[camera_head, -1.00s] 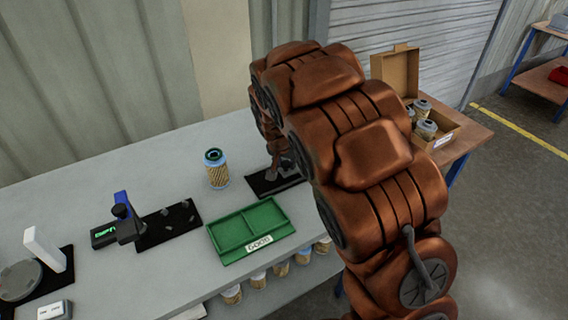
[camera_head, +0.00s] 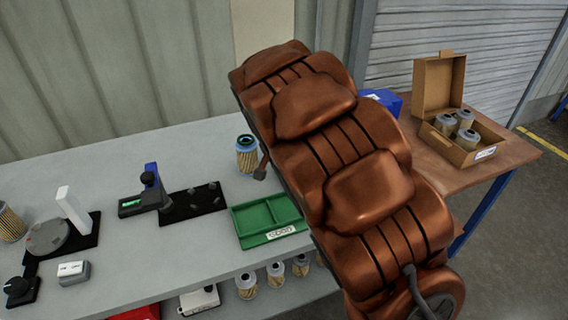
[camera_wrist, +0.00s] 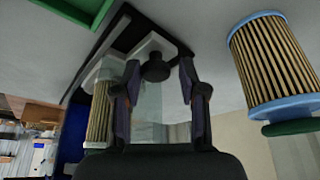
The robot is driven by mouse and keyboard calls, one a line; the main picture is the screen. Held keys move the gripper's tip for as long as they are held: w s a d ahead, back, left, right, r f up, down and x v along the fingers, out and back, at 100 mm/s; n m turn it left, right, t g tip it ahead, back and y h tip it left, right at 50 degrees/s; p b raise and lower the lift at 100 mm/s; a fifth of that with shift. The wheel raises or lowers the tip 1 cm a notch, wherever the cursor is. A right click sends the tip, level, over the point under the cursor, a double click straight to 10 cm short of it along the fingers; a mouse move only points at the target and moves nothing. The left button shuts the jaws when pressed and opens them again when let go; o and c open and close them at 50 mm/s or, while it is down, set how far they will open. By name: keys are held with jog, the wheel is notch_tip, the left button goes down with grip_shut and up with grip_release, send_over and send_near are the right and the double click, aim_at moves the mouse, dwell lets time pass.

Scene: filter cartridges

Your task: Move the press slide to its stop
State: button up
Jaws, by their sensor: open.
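The wrist view shows a black knob (camera_wrist: 155,68) on a pale grey block (camera_wrist: 160,43), which appears to be the press slide. My gripper (camera_wrist: 158,85) is open, with one dark finger on each side of the knob. I cannot tell whether either finger touches it. Below the block are clear panels (camera_wrist: 148,112), and a pleated cartridge (camera_wrist: 100,112) shows beside them at the left. The slide's stop cannot be made out. In the head view my arm hides the press and my gripper.
A loose blue-capped cartridge (camera_head: 247,155) stands near my arm; it is at right in the wrist view (camera_wrist: 273,65). A cardboard box (camera_head: 455,150) holds cartridges; a blue bin (camera_head: 383,99) is behind my arm.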

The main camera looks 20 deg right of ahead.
jog(key=shift+s+r, duration=0.15)
jog(key=shift+r, duration=0.35)
jog(key=v, duration=1.1)
jog(key=shift+a, duration=0.2)
jog(key=s+f+n+g+y+p, duration=0.1)
jog(key=s+n, duration=0.3)
jog(key=s, duration=1.4)
jog(key=s+d+f+n+g+y+p, duration=0.1)
jog(key=s+n+g+p, duration=0.2)
jog(key=s, duration=1.5)
jog(key=shift+s+d+n+g+y, duration=0.2)
jog(key=shift+s+n+g+y, duration=0.2)
jog(key=shift+n+g, duration=0.2)
